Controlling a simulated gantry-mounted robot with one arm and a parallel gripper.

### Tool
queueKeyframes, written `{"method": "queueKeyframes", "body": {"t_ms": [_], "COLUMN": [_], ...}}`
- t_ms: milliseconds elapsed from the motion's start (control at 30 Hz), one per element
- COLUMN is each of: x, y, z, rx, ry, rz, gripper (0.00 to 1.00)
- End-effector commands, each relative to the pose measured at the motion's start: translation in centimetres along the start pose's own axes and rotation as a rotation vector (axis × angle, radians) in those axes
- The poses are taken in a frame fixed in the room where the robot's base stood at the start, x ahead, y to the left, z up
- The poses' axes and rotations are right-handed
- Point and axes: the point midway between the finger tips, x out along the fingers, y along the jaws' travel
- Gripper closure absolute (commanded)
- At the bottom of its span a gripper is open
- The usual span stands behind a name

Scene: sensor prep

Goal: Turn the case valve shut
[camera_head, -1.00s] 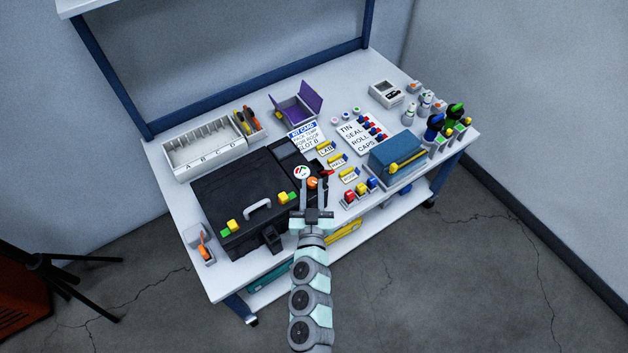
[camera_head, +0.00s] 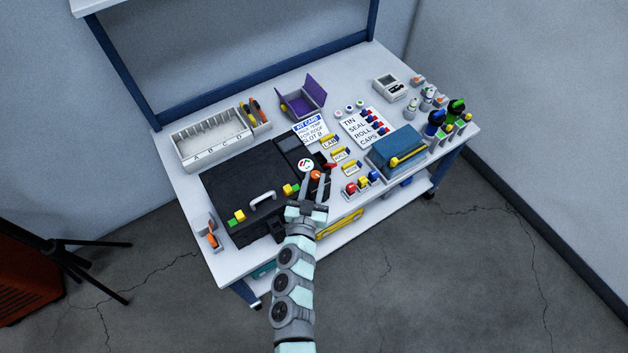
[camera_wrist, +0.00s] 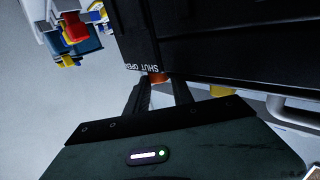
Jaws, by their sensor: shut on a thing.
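The black case (camera_head: 248,183) lies closed on the table, with a grey handle and yellow-green latches. Its valve, an orange knob (camera_head: 315,175), sits near the case's right end beside a round white gauge (camera_head: 306,165). My gripper (camera_head: 315,182) reaches it from the front edge, its two fingers around the knob. In the wrist view the fingers (camera_wrist: 160,88) are closed on the orange knob (camera_wrist: 157,78), which is mostly hidden between them. The words SHUT and OPEN (camera_wrist: 141,67) are printed on the case beside the knob. The knob's exact angle cannot be told.
Right of the case lie yellow labelled tags (camera_head: 340,153) and red, yellow and blue blocks (camera_head: 362,183). A blue box (camera_head: 397,148) stands beyond them. A lettered white rack (camera_head: 210,140) and a purple open box (camera_head: 302,98) stand behind.

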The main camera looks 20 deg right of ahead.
Motion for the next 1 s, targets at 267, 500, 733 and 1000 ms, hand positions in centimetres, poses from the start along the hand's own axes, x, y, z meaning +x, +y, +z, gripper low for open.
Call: {"method": "queueKeyframes", "body": {"t_ms": [267, 500, 733, 1000], "x": [-0.1, -0.1, -1.9, -7.1], "y": [-0.1, 0.0, 0.0, -0.1], "z": [0.3, 0.2, 0.1, 0.1], "rx": [0.000, 0.000, 0.000, -0.001], "ry": [-0.006, -0.004, -0.005, -0.007], "rz": [-0.003, -0.002, -0.001, -0.003], "gripper": [0.50, 0.50, 0.50, 0.50]}}
